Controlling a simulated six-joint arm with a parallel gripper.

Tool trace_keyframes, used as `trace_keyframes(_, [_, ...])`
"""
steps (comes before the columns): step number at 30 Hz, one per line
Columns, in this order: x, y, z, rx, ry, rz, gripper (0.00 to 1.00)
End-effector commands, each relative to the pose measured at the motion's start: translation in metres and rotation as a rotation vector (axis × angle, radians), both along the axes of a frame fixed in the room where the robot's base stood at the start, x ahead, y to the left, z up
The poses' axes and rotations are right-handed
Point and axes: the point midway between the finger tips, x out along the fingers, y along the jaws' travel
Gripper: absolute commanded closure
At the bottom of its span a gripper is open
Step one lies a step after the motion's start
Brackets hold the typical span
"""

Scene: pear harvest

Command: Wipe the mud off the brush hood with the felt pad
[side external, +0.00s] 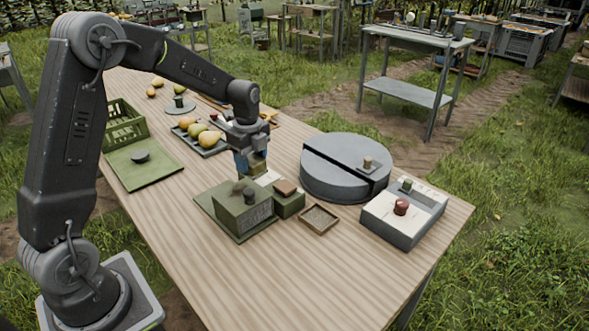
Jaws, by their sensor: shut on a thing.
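The brush hood (232,212) looks like the green box on a green base plate near the middle of the table. It has a dark knob (249,196) on it and a speckled grey panel on its front right side. A brownish patch, which looks like mud, shows on its top toward the back. My gripper (251,170) points down just above and behind the hood. It is shut on a small tan piece that looks like the felt pad (258,170), mostly hidden by the blue fingers. I cannot tell whether the pad touches the hood.
A small green block (289,206) with a brown piece on top stands right of the hood, beside a shallow wooden tray (319,219). A grey round drum (330,182) and a scale-like box (391,225) stand further right. A fruit tray (214,150) and green crate (124,128) lie behind. The front table is clear.

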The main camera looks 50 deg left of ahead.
Motion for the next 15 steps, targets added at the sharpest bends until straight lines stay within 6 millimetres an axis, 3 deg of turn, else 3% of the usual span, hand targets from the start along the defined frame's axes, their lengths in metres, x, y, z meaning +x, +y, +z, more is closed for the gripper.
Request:
trace_keyframes(3, [-0.036, 0.019, 0.008, 0.000, -0.002, 0.005, 0.66])
trace_keyframes(6, [-0.057, 0.027, 0.011, 0.000, 0.000, 0.003, 0.66])
trace_keyframes(10, [-0.071, 0.031, 0.012, 0.000, 0.000, 0.001, 0.66])
trace_keyframes(15, [-0.074, 0.031, 0.006, -0.001, 0.003, -0.002, 0.66])
